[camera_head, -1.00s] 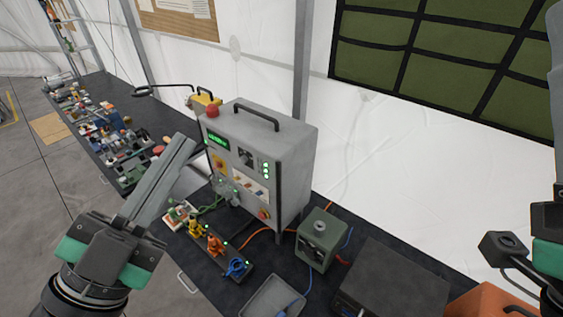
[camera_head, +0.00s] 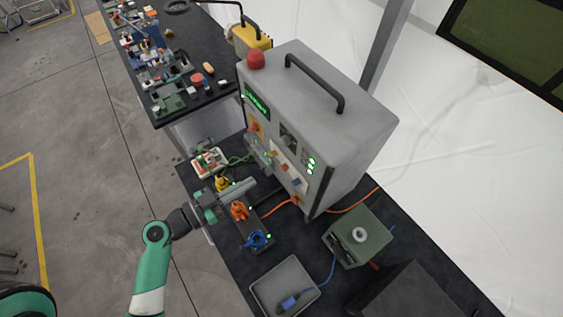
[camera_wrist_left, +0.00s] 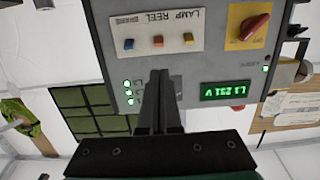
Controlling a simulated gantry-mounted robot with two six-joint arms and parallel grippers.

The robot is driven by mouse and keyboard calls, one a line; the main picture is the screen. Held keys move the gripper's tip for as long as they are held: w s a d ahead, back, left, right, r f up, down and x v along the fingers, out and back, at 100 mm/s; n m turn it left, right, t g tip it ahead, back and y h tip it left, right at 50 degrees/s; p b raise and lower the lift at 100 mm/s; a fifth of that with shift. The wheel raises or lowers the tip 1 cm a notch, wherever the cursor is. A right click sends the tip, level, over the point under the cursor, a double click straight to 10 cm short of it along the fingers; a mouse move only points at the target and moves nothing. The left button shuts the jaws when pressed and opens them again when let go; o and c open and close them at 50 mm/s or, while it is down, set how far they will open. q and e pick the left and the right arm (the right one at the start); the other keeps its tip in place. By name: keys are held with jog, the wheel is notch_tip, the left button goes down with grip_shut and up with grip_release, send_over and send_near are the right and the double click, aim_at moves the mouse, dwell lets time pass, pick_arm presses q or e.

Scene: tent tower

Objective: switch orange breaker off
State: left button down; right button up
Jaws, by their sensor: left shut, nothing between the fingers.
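The grey control box (camera_head: 345,105) stands on the dark bench, its front panel facing left. On that panel a pale strip holds small coloured switches in a row. The orange breaker (camera_wrist_left: 158,41) is the middle one in the left wrist view, between a blue one (camera_wrist_left: 128,43) and a yellowish one (camera_wrist_left: 188,38). My left gripper (camera_head: 253,184) is shut and empty, pointing at the panel's lower front. In the left wrist view its fingers (camera_wrist_left: 158,75) point toward the panel near the orange breaker, with no visible contact. The breaker's lever position is too small to tell. My right gripper is out of view.
Yellow (camera_head: 222,184), orange (camera_head: 239,211) and blue plugs (camera_head: 256,240) stand under and beside the left gripper. A grey tray (camera_head: 262,290) and a green box (camera_head: 358,235) stand at the front. A red knob (camera_wrist_left: 255,27) shares the panel. Cables cross the bench.

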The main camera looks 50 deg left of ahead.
aim_at(284, 167)
pick_arm(q)
jog(key=w, duration=0.3)
jog(key=w+b, duration=0.1)
jog(key=w, duration=0.2)
jog(key=w+d+b, duration=0.1)
jog(key=w, duration=0.2)
jog(key=shift+d+f, duration=0.1)
jog(key=shift+f, duration=0.25)
jog(key=shift+w+f, duration=0.15)
jog(key=shift+w, duration=0.35)
